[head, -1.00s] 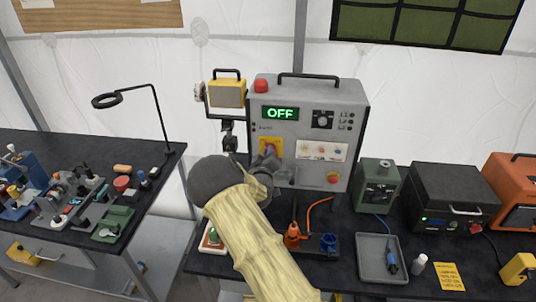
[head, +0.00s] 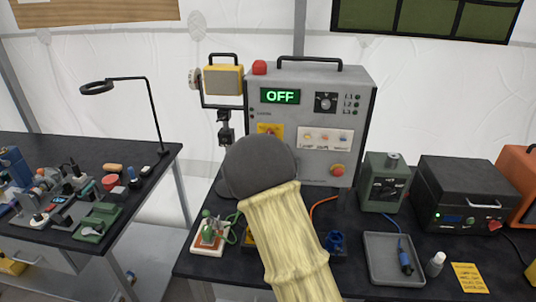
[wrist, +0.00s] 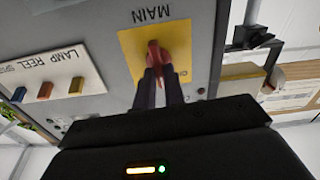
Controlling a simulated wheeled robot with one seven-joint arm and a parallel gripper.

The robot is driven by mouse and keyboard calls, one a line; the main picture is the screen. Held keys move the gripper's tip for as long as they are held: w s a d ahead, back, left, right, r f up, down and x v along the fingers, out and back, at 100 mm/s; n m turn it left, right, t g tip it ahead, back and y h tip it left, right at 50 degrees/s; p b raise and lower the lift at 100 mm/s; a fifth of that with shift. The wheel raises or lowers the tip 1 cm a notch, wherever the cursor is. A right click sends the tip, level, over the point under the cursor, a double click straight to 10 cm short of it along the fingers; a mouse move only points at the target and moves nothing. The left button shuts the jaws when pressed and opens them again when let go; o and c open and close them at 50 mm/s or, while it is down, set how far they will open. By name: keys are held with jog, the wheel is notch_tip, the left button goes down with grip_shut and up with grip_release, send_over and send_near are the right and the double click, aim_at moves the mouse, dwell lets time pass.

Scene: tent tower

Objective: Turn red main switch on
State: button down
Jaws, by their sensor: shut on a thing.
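The grey control cabinet (head: 356,100) stands on the dark bench, and its green display (head: 280,97) reads OFF. The red main switch (wrist: 153,52) sits on a yellow plate (wrist: 180,38) marked MAIN in the wrist view, where the lettering looks upside down. My gripper (wrist: 157,75) is shut on the red switch handle, with a dark finger on either side of it. In the head view, my arm hides the gripper and the switch; only the top of the yellow plate (head: 268,129) shows.
A row of lamp and reel switches (wrist: 46,90) is beside the main switch. On the cabinet are a red button (head: 337,170) and a dial (head: 325,102). A grey tray (head: 392,260), a green box (head: 384,182) and a black case (head: 465,197) stand to the right.

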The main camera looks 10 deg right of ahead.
jog(key=m+b, duration=0.3)
jog(key=b, duration=0.1)
jog(key=m+b, duration=0.3)
jog(key=b, duration=0.1)
jog(key=m+b, duration=0.3)
jog(key=b, duration=0.1)
jog(key=shift+s+d+f+m, duration=0.1)
jog(key=shift+d+f+m, duration=0.15)
jog(key=shift+m, duration=0.15)
jog(key=c, duration=1.5)
grip_release()
jog(key=shift+r, duration=0.1)
jog(key=b+v, duration=0.2)
jog(key=v, duration=1.5)
jog(key=shift+s, duration=0.2)
